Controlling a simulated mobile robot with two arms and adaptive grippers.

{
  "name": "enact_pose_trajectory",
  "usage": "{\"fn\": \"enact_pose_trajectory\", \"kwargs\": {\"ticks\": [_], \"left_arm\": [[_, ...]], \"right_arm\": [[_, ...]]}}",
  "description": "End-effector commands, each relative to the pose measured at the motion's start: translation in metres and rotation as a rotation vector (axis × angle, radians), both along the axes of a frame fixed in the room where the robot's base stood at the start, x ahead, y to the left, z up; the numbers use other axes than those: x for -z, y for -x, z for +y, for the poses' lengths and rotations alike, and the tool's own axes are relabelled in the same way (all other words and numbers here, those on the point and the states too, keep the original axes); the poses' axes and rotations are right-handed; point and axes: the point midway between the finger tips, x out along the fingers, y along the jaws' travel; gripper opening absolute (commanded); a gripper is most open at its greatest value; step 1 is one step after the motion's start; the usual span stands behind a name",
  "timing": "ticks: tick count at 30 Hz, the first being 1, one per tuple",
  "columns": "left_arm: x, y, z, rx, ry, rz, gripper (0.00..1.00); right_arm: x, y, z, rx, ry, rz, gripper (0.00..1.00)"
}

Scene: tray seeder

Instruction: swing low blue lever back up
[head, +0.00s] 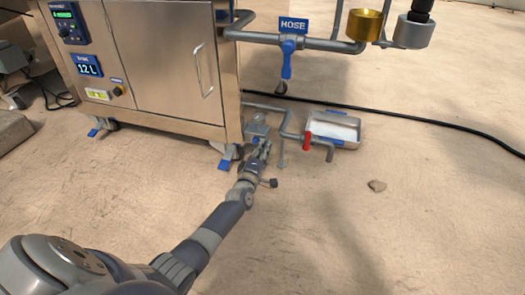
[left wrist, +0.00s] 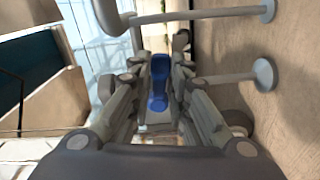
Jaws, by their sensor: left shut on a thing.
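The low blue lever (left wrist: 159,82) shows in the left wrist view, between the two fingers of my left gripper (left wrist: 160,90), which is shut on it. In the head view my left gripper (head: 262,150) is low beside the cabinet's right front corner, near the low grey pipe (head: 284,133). There the gripper hides the held lever, so its angle cannot be told. My right gripper is not in view.
A steel cabinet (head: 160,55) stands on casters with blue pedals (head: 225,164). A red lever (head: 307,141) hangs on the low pipe near a metal tray (head: 350,142). A blue HOSE lever (head: 287,64) is higher up.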

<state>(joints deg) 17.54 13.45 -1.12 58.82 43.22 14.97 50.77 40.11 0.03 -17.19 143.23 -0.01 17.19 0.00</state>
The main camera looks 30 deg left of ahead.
Motion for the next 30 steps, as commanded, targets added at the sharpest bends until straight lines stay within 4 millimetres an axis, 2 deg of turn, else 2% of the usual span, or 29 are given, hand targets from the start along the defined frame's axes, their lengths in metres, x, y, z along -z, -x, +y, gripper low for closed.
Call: {"fn": "enact_pose_trajectory", "kwargs": {"ticks": [10, 28, 29, 30], "left_arm": [[-0.0056, 0.0001, -0.0004, 0.0, 0.159, -0.037, 0.0], [-0.0072, 0.0, 0.0, -0.001, 0.194, -0.046, 0.0], [-0.0072, 0.0, 0.0, -0.001, 0.194, -0.046, 0.21], [-0.0072, 0.0, 0.0001, -0.001, 0.193, -0.047, 0.31]], "right_arm": [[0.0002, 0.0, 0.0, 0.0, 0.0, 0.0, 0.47], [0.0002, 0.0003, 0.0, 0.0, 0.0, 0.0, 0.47], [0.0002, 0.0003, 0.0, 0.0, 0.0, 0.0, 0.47], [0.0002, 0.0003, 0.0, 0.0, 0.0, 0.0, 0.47]]}}
